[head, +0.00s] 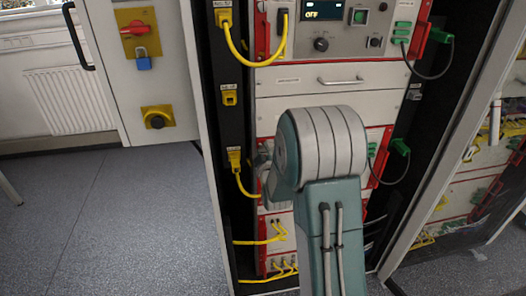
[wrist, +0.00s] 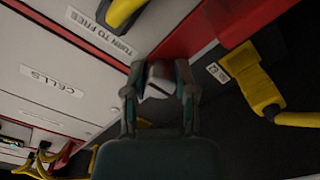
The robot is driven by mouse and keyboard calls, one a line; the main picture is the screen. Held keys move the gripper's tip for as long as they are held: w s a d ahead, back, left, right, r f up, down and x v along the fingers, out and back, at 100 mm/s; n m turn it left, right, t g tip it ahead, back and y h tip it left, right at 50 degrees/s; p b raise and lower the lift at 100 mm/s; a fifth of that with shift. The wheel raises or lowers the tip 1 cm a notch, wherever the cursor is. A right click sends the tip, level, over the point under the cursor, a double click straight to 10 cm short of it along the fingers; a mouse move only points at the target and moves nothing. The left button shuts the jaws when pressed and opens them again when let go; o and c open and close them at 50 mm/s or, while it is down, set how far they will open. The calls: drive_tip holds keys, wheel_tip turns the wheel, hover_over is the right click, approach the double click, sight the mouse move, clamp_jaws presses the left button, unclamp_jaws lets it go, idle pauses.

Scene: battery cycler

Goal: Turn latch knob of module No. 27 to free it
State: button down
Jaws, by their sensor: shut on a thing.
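In the wrist view, my gripper (wrist: 160,82) is shut, with its two dark fingers on either side of a small pale grey latch knob (wrist: 157,80) with a dark line across it. The knob sits at the edge of a white module front (wrist: 60,60), beside a red strip. A label reading "TURN TO FREE" (wrist: 100,32) is on that front, as is one reading "CELLS" (wrist: 52,82). No number 27 is legible. In the head view, my arm covers the knob and my fingertips.
A yellow plug with cable (wrist: 255,85) is close to the right of my gripper in the wrist view. A yellow handle (wrist: 125,12) is above. In the head view, yellow cables (head: 238,50) and green plugs (head: 400,147) flank the rack; an open cabinet door (head: 150,85) is left.

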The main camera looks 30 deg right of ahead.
drive_tip(key=shift+s+a+f, duration=0.1)
drive_tip(key=shift+f, duration=0.25)
drive_tip(key=shift+c, duration=2.1)
unclamp_jaws()
drive_tip(key=shift+r, duration=0.15)
drive_tip(key=shift+r, duration=0.1)
drive_tip(key=v, duration=1.1)
drive_tip(key=shift+s+a, duration=0.2)
drive_tip(key=shift+s, duration=0.15)
